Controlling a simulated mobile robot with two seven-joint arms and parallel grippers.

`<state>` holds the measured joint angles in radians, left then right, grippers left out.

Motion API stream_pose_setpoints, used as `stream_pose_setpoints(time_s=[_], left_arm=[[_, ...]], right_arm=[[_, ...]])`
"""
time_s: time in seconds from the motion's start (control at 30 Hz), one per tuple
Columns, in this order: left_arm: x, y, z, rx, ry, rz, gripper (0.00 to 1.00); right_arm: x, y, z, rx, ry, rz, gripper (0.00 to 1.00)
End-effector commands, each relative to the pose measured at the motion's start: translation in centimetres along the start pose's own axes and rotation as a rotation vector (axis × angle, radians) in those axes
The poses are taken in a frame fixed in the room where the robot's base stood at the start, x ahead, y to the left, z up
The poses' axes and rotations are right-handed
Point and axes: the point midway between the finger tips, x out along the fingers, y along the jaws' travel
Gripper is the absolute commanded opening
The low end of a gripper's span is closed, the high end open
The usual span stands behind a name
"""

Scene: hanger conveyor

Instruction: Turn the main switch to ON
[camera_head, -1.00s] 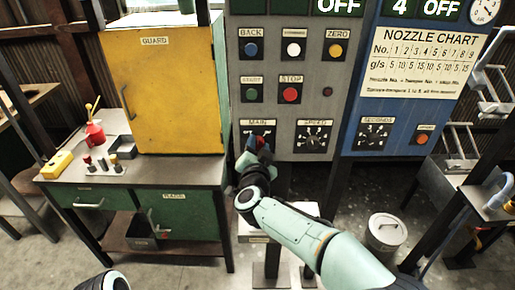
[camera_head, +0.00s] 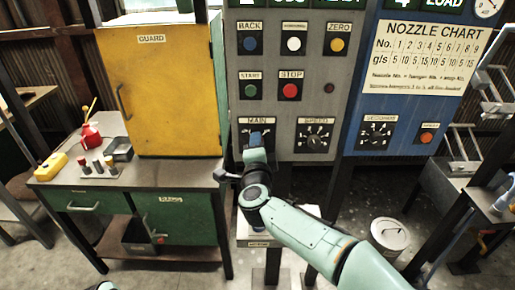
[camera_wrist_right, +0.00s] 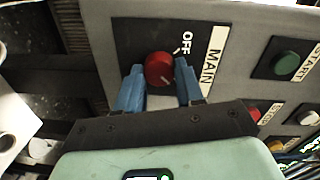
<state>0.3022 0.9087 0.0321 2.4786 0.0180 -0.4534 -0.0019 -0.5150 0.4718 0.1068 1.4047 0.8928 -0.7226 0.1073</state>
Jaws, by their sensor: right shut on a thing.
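The main switch is a red knob (camera_wrist_right: 160,68) on a dark plate under a MAIN label (camera_wrist_right: 212,62). In the wrist view, its white mark points to the lower right, away from the OFF lettering (camera_wrist_right: 187,43); no ON lettering shows. The blue fingers of my right gripper (camera_wrist_right: 160,90) are shut on the knob, one on each side. In the head view my right gripper (camera_head: 257,138) is at the MAIN plate (camera_head: 257,122) and hides the knob. My left gripper is out of view.
The SPEED dial (camera_head: 315,137) is just right of the MAIN plate. Above are the green START button (camera_head: 250,90) and red STOP button (camera_head: 290,90). A yellow guard cabinet (camera_head: 170,95) stands left, a lidded bin (camera_head: 390,236) on the floor at right.

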Motion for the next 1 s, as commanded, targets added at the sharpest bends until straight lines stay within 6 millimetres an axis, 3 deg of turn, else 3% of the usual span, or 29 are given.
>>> stream_pose_setpoints(time_s=[0.57, 0.6, 0.67, 1.0], left_arm=[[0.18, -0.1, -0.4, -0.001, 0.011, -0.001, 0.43], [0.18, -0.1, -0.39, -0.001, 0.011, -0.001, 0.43], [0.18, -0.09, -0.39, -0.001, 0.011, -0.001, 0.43], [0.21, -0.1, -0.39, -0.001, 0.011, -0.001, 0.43]], right_arm=[[0.0, 0.08, -0.01, 0.035, -0.002, 0.002, 0.07], [0.0, 0.08, -0.01, 0.035, -0.002, 0.002, 0.44], [0.0, 0.08, -0.01, 0.034, -0.001, 0.002, 0.63], [-0.18, 0.01, -0.01, 0.032, -0.002, 0.0, 0.63]])
